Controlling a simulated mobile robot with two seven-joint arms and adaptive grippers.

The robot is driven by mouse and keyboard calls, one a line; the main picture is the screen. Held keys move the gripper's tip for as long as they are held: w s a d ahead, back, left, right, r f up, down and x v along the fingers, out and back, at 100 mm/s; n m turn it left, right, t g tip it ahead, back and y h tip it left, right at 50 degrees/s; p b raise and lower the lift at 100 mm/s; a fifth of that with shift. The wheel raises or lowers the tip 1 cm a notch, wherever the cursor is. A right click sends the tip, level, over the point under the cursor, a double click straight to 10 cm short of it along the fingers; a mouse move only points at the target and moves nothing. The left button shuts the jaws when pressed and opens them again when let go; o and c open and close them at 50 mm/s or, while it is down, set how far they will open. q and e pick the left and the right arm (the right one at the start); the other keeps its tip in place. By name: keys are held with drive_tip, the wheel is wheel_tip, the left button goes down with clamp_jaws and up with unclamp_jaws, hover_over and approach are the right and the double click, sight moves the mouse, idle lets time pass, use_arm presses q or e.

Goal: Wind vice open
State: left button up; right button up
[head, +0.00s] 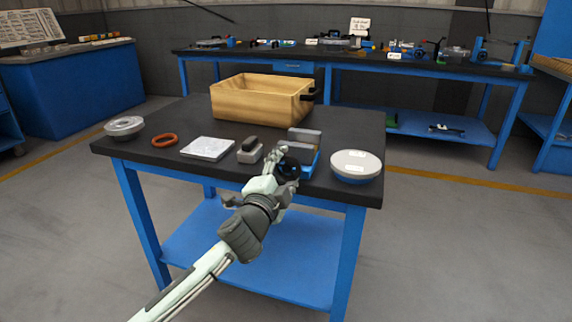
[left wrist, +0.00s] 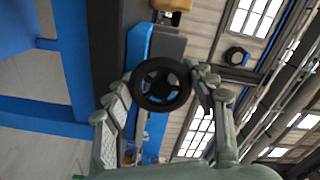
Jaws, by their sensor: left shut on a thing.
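The vice (head: 313,161) is blue with grey jaw blocks and sits at the front edge of the black-topped table, right of centre. Its dark round handwheel (left wrist: 160,85) faces me in the left wrist view, with the blue vice body behind it. My left gripper (head: 284,163) is at the front of the vice, shut on the handwheel, with fingers on opposite sides of the rim in the left wrist view. The gripper hides much of the wheel and the vice front in the head view. My right gripper is not in view.
A wooden crate (head: 258,99) stands behind.

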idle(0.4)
use_arm(q)
drive_tip(key=o, duration=1.2)
drive_tip(key=shift+f, duration=0.1)
drive_tip(key=shift+c, duration=0.2)
drive_tip(key=shift+s, duration=0.1)
drive_tip(key=v, duration=0.8)
